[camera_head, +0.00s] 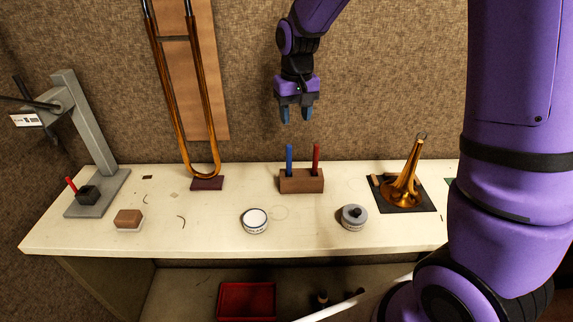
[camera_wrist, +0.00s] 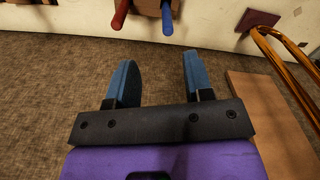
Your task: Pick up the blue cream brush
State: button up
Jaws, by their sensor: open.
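The blue brush (camera_head: 289,157) stands upright in the left hole of a brown wooden block (camera_head: 303,185) at the middle of the white bench. Only its handle shows; its lower end is hidden in the block. A red-handled one (camera_head: 316,157) stands in the same block to its right. My gripper (camera_head: 297,115) is open and empty, with blue fingers pointing down, above the block and apart from it. In the wrist view my open fingers (camera_wrist: 155,75) show, with the blue handle (camera_wrist: 167,20) and the red handle (camera_wrist: 121,14) beyond them near the top edge.
A brass slide (camera_head: 182,110) leans against the wall at left. A brass bell (camera_head: 403,187) stands on a black mat at right. A white-lidded tin (camera_head: 255,220) and a grey tin (camera_head: 354,217) lie in front. A grey stand (camera_head: 91,135) is at far left.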

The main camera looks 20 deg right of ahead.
aim_at(289, 146)
jog(key=shift+w+a+f, duration=0.15)
jog(key=shift+w+f, duration=0.4)
jog(key=shift+f, duration=0.25)
notch_tip(289, 146, down, 6)
jog(key=shift+r, duration=0.25)
jog(key=shift+w+a+f, duration=0.1)
jog(key=shift+a+f, duration=0.05)
jog(key=shift+f, duration=1.15)
jog(key=shift+w+a+f, duration=0.1)
jog(key=shift+a+f, duration=0.05)
jog(key=shift+f, duration=1.15)
jog(key=shift+c, duration=0.5)
grip_shut()
